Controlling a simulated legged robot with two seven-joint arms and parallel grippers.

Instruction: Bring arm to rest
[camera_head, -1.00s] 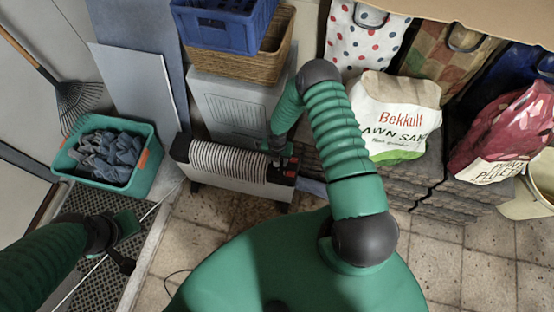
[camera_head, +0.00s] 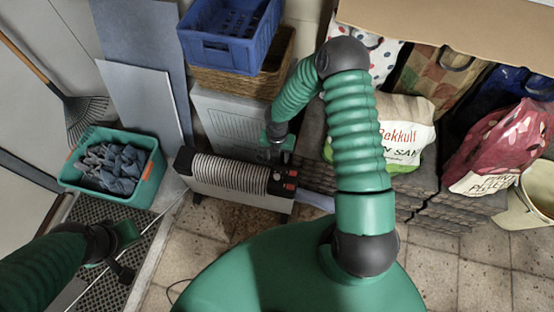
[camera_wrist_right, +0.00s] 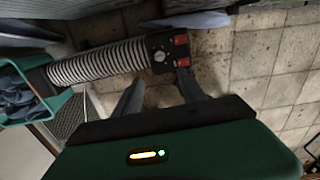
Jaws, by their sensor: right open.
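My right arm is green with dark joints and bends up and over in the head view. Its gripper (camera_head: 277,152) hangs just behind the control end of a ribbed heater (camera_head: 228,175). In the right wrist view the two fingers of that gripper (camera_wrist_right: 158,92) are spread apart with only floor between them. The heater (camera_wrist_right: 100,62), with its red switches and dial, lies beyond the fingertips. My left gripper (camera_head: 122,262) is at the lower left above a dark mat; its fingers are too unclear to read.
A teal bin of grey-blue cloths (camera_head: 150,185) stands left of the heater. A blue crate (camera_head: 225,52) sits on a wicker basket behind it. Several bags, including a sand bag (camera_head: 408,150), stand at right below a cardboard-coloured surface (camera_head: 450,30). Tiled floor is open at lower right.

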